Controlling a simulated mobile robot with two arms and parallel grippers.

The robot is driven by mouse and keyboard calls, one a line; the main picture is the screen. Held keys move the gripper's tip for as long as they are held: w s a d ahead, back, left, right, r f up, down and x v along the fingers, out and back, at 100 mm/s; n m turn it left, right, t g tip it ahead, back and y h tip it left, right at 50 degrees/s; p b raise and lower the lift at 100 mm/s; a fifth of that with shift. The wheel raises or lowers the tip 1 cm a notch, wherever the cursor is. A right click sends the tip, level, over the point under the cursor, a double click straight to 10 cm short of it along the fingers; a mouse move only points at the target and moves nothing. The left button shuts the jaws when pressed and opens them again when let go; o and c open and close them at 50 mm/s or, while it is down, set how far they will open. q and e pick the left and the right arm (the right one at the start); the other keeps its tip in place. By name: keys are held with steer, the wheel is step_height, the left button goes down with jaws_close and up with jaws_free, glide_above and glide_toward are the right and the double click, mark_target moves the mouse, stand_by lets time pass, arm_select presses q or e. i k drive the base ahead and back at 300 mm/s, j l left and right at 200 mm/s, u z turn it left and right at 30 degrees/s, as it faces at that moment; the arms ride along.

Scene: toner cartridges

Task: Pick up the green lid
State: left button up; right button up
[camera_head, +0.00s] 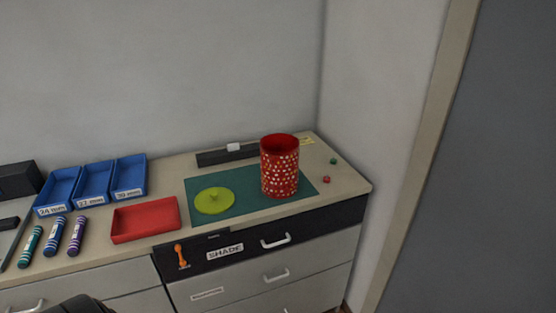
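The green lid (214,201) is a flat yellow-green disc with a small knob in its middle. It lies on the left part of a dark green mat (244,203) on the counter. A red canister (280,166) with pale dots stands upright and open on the same mat, to the right of the lid and apart from it. No gripper fingers show. A dark rounded part, probably of my own body, shows at the bottom left edge, well short of the lid.
A red tray (146,220) lies left of the mat. Blue bins (95,183) and several striped tubes (77,236) are farther left. A dark bar (214,158) lies behind the mat. Drawers with handles (276,241) are below the counter. A wall closes the right side.

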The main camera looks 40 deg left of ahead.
mark_target(213, 200)
steer(key=u, duration=0.7)
